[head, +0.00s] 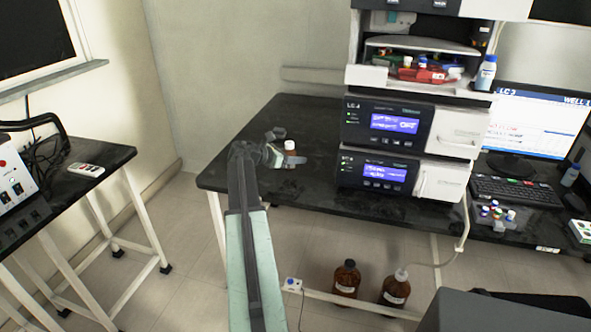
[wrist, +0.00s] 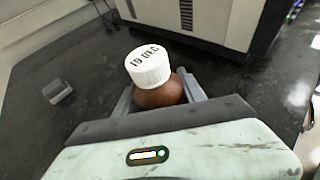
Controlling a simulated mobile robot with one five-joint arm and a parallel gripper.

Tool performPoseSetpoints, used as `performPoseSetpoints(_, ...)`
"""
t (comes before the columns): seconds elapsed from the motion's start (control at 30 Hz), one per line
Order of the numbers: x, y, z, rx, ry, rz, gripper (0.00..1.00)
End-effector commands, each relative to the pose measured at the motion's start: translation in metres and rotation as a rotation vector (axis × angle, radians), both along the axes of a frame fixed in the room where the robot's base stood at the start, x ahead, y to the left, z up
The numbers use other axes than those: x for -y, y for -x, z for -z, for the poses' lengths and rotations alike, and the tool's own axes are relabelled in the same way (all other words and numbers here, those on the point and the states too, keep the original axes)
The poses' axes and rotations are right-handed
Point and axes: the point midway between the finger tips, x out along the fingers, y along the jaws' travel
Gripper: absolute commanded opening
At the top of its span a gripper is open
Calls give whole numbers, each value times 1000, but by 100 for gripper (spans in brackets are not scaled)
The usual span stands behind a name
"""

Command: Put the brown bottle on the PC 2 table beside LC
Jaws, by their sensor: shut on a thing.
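A small brown bottle with a white cap (head: 290,146) is between the fingers of my gripper (head: 283,160), above or at the black table (head: 245,125) left of the LC stack (head: 385,125). In the wrist view the brown bottle (wrist: 165,92) has writing on its cap, and my gripper (wrist: 160,100) is shut on it with a finger on each side. The bottle looks roughly upright. Its base is hidden, so I cannot tell whether it touches the table.
A monitor (head: 541,120) and keyboard (head: 518,190) stand right of the stack. A white and blue bottle (head: 486,73) stands on the stack's upper shelf. Two large brown bottles (head: 346,280) are on the floor below. The black tabletop left of the stack is mostly clear. A small grey block (wrist: 57,90) lies there.

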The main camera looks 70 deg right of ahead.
Motion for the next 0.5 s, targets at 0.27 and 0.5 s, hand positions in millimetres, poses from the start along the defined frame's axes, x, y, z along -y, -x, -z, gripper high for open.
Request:
performPoseSetpoints(0.27, 0, 1, 39, 0, 0, 1, 0)
performPoseSetpoints(0.5, 0, 1, 35, 0, 0, 1, 0)
